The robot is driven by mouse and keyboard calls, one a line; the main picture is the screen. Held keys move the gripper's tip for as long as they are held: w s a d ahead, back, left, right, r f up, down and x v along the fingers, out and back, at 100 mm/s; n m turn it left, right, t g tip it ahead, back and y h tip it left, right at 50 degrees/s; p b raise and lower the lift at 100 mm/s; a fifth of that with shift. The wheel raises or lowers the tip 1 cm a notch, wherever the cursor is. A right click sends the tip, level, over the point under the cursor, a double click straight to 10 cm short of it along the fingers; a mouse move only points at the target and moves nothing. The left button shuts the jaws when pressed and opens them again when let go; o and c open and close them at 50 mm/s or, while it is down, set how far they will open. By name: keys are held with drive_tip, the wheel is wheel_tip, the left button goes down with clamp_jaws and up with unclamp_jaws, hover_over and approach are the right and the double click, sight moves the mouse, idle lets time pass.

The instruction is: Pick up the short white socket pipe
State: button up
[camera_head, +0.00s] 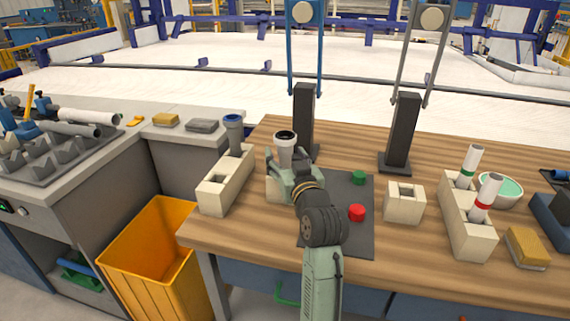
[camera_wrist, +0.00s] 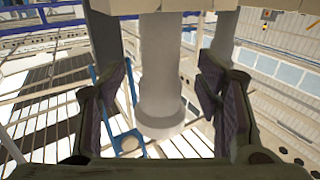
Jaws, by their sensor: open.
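The short white socket pipe (camera_head: 286,150) stands upright at the left of the dark mat, its dark open socket end up. Its lower part is hidden behind my gripper. In the wrist view the white pipe (camera_wrist: 161,75) runs between the two fingers, with its wider socket end toward the lower middle and a beige block (camera_wrist: 180,5) at its other end. My gripper (camera_head: 287,168) is open, with one finger on each side of the pipe. In the wrist view my gripper (camera_wrist: 163,95) shows gaps between both fingers and the pipe.
A beige block (camera_head: 222,187) with a grey-blue pipe (camera_head: 233,133) stands left. Two dark posts (camera_head: 400,135) rise behind. Red (camera_head: 357,213) and green (camera_head: 358,178) pieces lie on the mat (camera_head: 350,240). An empty beige block (camera_head: 404,205) and banded white pipes (camera_head: 488,195) are right.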

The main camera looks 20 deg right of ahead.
drive_tip(key=shift+w, duration=0.6)
drive_tip(key=shift+c, duration=0.6)
drive_tip(key=c, duration=1.2)
drive_tip(key=shift+o, duration=0.2)
